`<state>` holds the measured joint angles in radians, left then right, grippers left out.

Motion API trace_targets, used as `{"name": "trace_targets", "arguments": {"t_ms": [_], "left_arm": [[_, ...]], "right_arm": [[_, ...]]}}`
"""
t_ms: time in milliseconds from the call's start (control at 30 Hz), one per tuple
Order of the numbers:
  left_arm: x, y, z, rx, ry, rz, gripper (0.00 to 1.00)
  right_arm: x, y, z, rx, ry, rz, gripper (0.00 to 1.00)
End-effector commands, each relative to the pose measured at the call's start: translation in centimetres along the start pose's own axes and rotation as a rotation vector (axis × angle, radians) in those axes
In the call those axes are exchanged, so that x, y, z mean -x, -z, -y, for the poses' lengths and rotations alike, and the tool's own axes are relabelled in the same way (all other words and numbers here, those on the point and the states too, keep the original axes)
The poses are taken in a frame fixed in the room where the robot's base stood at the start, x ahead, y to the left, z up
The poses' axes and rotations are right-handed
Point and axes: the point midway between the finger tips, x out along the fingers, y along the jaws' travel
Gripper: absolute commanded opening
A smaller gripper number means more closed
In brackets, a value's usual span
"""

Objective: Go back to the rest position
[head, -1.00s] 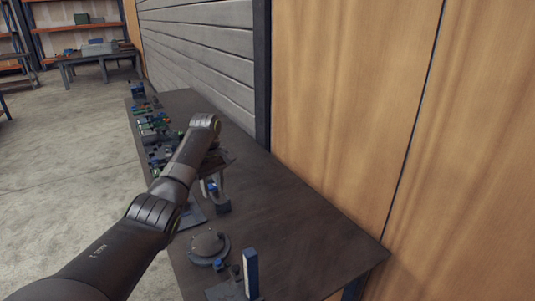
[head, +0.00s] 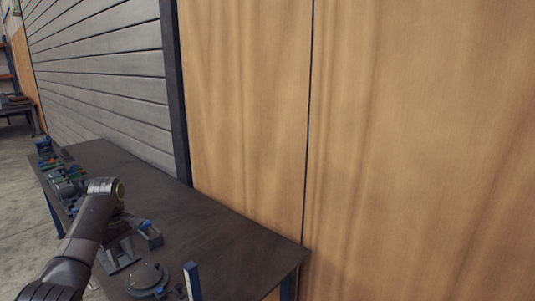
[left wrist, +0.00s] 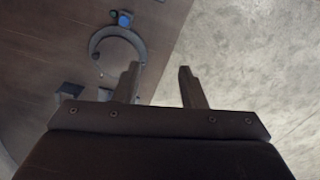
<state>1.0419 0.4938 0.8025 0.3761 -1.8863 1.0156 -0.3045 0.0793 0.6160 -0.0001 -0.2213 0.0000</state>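My left arm reaches in from the lower left of the head view, over the dark workbench (head: 215,232). My left gripper (left wrist: 158,76) shows best in the left wrist view, with its two fingers apart and nothing between them. My right gripper is not in view.
A round flanged part (head: 147,277) and an upright blue block (head: 192,280) are at the bench's near end. A small blue-and-grey part (head: 150,235) lies beside my arm. Small parts (head: 65,180) crowd the far left end. A wooden wall (head: 400,130) borders the bench.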

Motion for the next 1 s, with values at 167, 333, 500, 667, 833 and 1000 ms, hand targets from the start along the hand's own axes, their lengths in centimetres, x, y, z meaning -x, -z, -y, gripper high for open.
{"name": "trace_targets", "arguments": {"t_ms": [167,333,500,667,833,1000], "left_arm": [[-2.5,-0.6,0.7,-0.060,0.003,-0.022,0.38],[-5.3,-1.5,1.7,-0.132,0.009,-0.045,0.38],[-8.9,-2.9,3.3,-0.228,0.011,-0.074,0.38],[-13.7,-5.6,6.3,-0.367,0.011,-0.106,0.38],[-18.1,-9.3,10.6,-0.529,-0.001,-0.142,0.38],[-20.8,-13.1,15.2,-0.665,-0.018,-0.173,0.38]], "right_arm": [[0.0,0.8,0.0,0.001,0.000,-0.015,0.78],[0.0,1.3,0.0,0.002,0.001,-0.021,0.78],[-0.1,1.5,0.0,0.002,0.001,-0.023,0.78],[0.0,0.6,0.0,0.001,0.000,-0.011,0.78],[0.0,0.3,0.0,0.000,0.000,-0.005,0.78],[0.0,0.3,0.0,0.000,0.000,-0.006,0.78]]}}
